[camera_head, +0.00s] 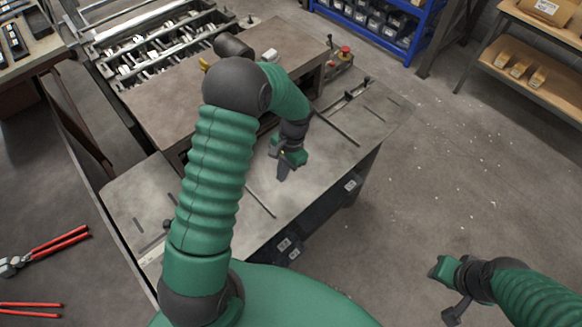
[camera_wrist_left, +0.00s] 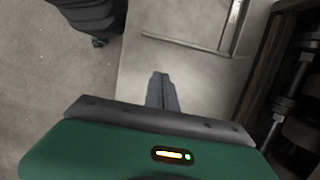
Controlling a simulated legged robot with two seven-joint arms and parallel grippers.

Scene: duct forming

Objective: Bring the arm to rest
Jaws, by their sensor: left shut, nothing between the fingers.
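My left arm reaches across the head view to a metal work table (camera_head: 340,120). My left gripper (camera_head: 284,172) is over the table's bare grey top, near its front edge, and points down. In the left wrist view its dark fingers (camera_wrist_left: 162,92) are together with nothing between them. My right gripper (camera_head: 452,313) is at the lower right over the floor, apart from the table. Its finger opening is too small and angled to read.
A raised brown plate (camera_head: 170,100) sits on the machine behind my left arm. Red-handled pliers (camera_head: 60,243) lie at the left. A blue shelf (camera_head: 400,50) with bins and a wooden shelf (camera_head: 540,65) stand at the back. The floor (camera_head: 440,160) on the right is clear.

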